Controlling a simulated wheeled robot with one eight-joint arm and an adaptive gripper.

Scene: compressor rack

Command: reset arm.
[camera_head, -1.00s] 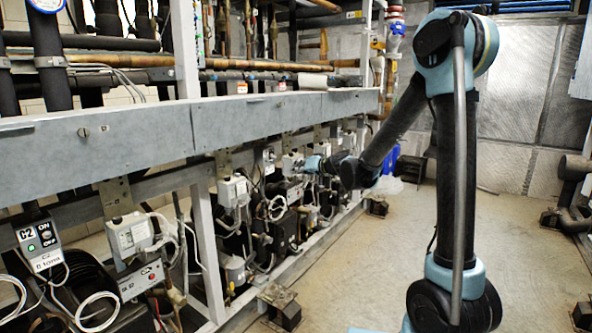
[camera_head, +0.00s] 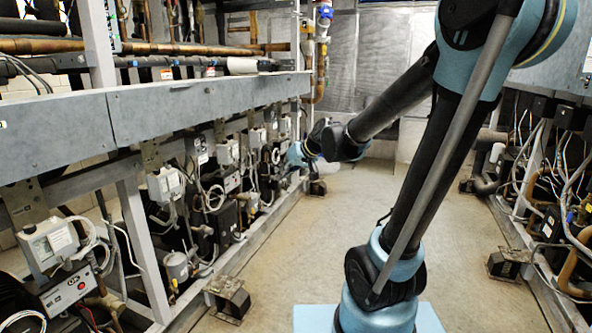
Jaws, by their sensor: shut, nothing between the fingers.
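My arm rises from a light-blue base at the lower middle right, bends at a blue joint at the top right, and its black forearm slopes down left. The wrist ends in a blue section, with my gripper (camera_head: 288,178) small and dark at its end, in front of the compressor rack (camera_head: 150,117) on the left. The gripper is shut and empty. Its fingertips are hard to make out against the dark machinery, and I cannot tell whether it touches anything.
Grey control boxes (camera_head: 48,243), cables and pipes line the left rack under its long grey beam. A second rack with cables and copper pipes (camera_head: 577,262) stands on the right. Bare floor (camera_head: 400,205) runs between them to a metal-clad back wall (camera_head: 385,65).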

